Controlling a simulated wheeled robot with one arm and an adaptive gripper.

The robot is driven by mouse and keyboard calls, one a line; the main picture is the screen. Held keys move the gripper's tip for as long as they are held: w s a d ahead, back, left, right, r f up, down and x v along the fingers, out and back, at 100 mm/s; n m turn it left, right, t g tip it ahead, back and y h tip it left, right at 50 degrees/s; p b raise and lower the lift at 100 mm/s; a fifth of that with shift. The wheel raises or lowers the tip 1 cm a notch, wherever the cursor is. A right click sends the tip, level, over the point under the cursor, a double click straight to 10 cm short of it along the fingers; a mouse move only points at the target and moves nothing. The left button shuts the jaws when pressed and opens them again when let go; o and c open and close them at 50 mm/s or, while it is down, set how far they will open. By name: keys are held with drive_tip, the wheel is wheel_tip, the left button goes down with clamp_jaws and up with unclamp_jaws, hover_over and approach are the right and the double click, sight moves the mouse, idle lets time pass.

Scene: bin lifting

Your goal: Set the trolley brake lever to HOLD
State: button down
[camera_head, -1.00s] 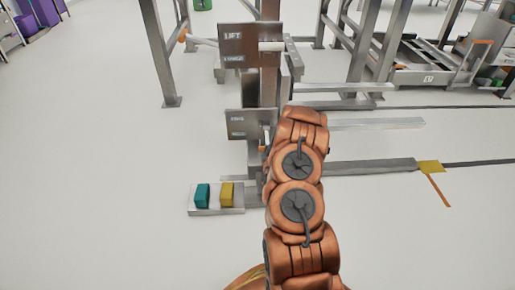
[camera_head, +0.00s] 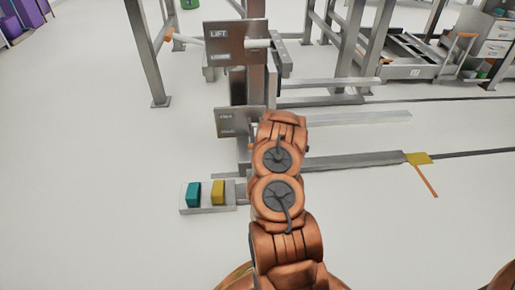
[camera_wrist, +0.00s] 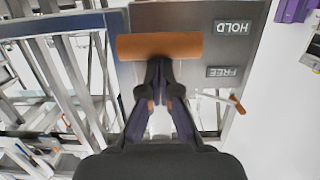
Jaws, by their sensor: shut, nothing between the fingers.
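The brake plate (camera_wrist: 195,62) carries the words HOLD and FREE, upside down in the wrist view. The FREE label (camera_wrist: 224,72) is to the right of the fingers. In the head view, a lower plate (camera_head: 240,122) with small, blurred labels is on the steel post; my arm hides the gripper there.
An upper plate (camera_head: 237,42) reads LIFT, with a second blurred label. A pedal base (camera_head: 188,207) with teal (camera_head: 193,194) and yellow (camera_head: 218,192) blocks stands on the floor. Steel rails run right to a yellow patch (camera_head: 418,158).

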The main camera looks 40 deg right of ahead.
drive_tip(key=shift+a, duration=0.1)
drive_tip(key=s+a+r+p, duration=0.5)
drive_tip(key=s+a+p, duration=0.1)
drive_tip(key=s, duration=0.3)
drive_tip(key=shift+s+a+r, duration=0.15)
drive_tip(key=shift+s+a, duration=0.1)
drive_tip(key=shift+a, duration=0.35)
